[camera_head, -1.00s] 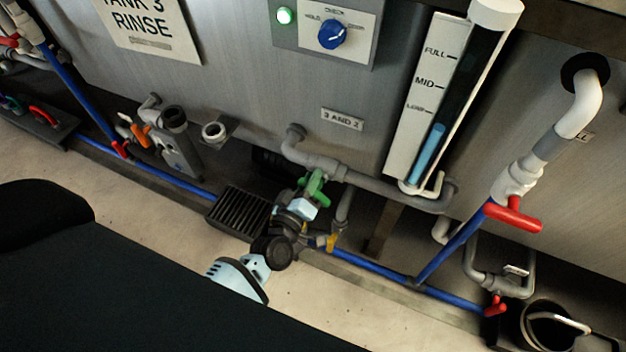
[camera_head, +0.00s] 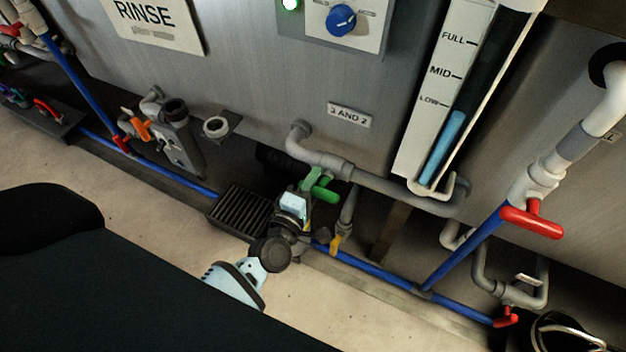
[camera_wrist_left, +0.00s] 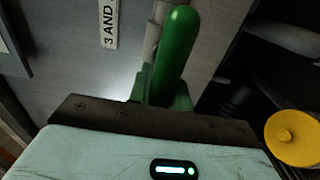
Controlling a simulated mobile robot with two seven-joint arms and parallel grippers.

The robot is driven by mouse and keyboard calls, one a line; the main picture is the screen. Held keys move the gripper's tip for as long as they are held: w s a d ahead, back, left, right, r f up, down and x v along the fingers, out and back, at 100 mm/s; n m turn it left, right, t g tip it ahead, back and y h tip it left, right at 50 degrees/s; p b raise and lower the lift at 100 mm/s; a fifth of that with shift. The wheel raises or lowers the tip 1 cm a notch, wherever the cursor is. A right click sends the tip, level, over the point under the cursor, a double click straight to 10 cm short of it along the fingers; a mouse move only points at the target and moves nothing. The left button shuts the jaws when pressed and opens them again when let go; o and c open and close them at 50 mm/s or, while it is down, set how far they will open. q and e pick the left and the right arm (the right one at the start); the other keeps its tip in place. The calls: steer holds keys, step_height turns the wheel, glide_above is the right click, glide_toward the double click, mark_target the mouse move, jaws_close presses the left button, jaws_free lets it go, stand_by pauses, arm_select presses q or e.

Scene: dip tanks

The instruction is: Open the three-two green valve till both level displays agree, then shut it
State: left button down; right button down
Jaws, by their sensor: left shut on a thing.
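The green valve handle (camera_head: 325,193) sits on the grey pipe under the "3 AND 2" label (camera_head: 350,115). My left gripper (camera_head: 306,190) is shut on it; the handle points right, away from the pipe line. In the left wrist view the green handle (camera_wrist_left: 177,48) rises beyond the dark edge of my gripper (camera_wrist_left: 160,105), which hides the fingertips. One level display (camera_head: 418,150), marked FULL, MID and LOW, stands right of the valve; its blue column (camera_head: 443,146) tops out near LOW. The other level display is not in view. My right gripper is not in view.
A yellow handle (camera_head: 335,243) hangs just right of my left wrist. Red handles (camera_head: 532,221) and a blue pipe (camera_head: 372,271) lie to the right. A black grate (camera_head: 240,212) is left of the gripper. The floor in front is bare.

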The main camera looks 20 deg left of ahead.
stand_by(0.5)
arm_select(q)
steer(key=c, duration=1.4)
jaws_free()
steer(key=shift+o, duration=0.6)
steer(key=shift+s, duration=0.1)
steer(key=s, duration=0.7)
steer(key=shift+s+p, duration=0.35)
steer(key=shift+a, duration=0.1)
